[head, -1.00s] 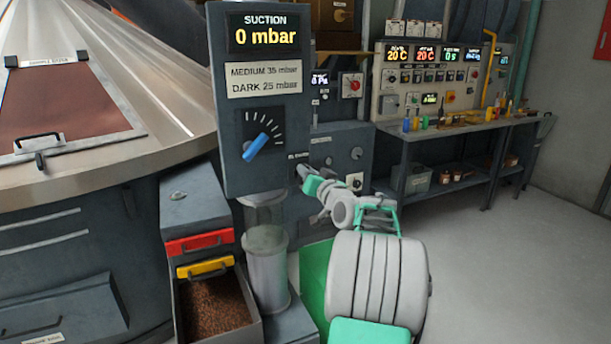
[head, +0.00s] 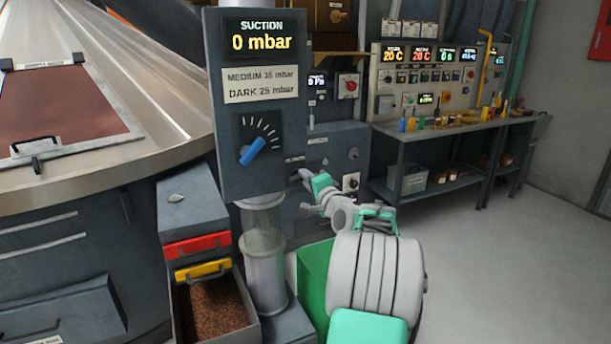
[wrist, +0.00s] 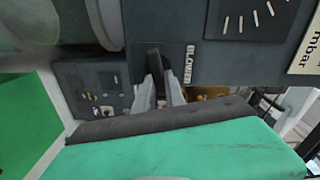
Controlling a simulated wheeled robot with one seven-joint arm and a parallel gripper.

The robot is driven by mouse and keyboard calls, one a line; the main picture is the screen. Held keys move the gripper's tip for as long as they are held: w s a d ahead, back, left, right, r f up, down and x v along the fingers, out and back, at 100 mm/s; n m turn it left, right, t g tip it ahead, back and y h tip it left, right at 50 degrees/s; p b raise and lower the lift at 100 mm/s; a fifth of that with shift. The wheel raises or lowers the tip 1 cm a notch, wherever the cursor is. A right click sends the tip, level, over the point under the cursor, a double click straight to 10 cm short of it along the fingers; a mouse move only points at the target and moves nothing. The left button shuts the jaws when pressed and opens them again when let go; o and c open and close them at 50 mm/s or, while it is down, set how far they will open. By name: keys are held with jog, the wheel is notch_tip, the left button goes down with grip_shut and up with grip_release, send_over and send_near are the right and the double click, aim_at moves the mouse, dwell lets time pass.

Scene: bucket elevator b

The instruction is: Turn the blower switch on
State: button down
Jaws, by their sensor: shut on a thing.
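The blower switch (wrist: 153,66) is a dark lever beside a BLOWER label (wrist: 190,64) on the grey suction panel (head: 262,178). In the wrist view the lever stands between the fingers of my gripper (wrist: 160,97), which is shut on it. In the head view my gripper (head: 304,178) is at the panel's lower right edge and hides the switch. The panel's display (head: 262,37) reads SUCTION 0 mbar. A blue knob (head: 252,150) sits on a dial on the panel's front.
A clear cylinder (head: 265,265) stands under the panel. Red (head: 198,245) and yellow-handled (head: 204,270) drawers are left of it, the lower one open with brown granules. A bench (head: 455,130) with small bottles stands at the back right. The floor at right is clear.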

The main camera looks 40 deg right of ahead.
jog(key=shift+f+m+p, duration=0.15)
jog(key=shift+m+p, duration=0.35)
jog(key=shift+m, duration=0.7)
jog(key=shift+f, duration=0.1)
jog(key=c, duration=1.4)
grip_release()
jog(key=b+v, duration=0.1)
jog(key=v, duration=0.6)
jog(key=shift+s, duration=0.4)
jog(key=shift+a, duration=0.15)
